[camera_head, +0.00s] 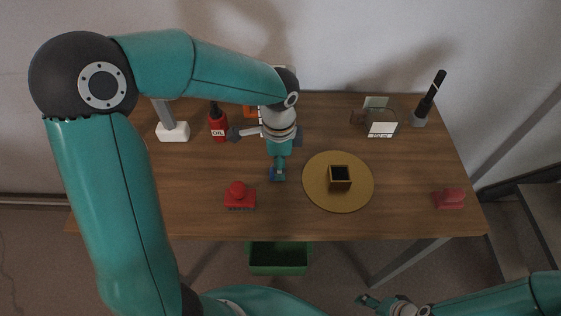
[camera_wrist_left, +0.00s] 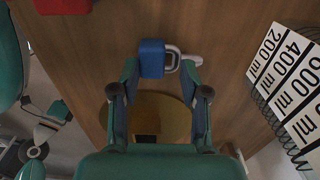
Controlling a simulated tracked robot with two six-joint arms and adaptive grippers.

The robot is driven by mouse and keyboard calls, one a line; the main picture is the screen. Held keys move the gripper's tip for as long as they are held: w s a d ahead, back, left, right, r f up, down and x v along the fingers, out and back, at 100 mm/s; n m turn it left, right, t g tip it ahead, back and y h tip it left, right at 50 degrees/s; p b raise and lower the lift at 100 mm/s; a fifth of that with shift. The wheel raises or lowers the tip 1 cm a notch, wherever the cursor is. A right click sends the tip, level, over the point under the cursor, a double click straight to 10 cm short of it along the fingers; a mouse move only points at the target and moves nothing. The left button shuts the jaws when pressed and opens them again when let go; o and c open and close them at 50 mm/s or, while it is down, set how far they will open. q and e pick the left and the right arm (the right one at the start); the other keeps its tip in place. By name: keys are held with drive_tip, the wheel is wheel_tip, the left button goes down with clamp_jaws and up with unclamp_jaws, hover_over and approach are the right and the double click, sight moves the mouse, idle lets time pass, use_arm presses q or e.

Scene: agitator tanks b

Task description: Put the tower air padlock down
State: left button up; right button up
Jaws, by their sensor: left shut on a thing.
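The padlock has a blue body (camera_wrist_left: 151,60) and a pale shackle (camera_wrist_left: 173,60) in the left wrist view. My left gripper (camera_wrist_left: 160,72) is shut on it, with a finger on each side. In the head view my left gripper (camera_head: 278,174) points down over the middle of the table, and a bit of the blue padlock (camera_head: 274,175) shows at its tips. I cannot tell whether the padlock touches the wood. My right gripper (camera_head: 368,300) is low at the right, off the table's front; its opening is unclear.
A round tan mat (camera_head: 318,192) with a small dark box (camera_head: 340,177) lies right of the padlock. A red-handled brush (camera_head: 240,197) is left. A red oil bottle (camera_head: 217,125) and a number flip-card (camera_head: 381,130) stand behind. A green bin (camera_head: 279,262) is below the front edge.

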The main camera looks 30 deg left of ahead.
use_arm(q)
drive_tip(key=o, duration=1.2)
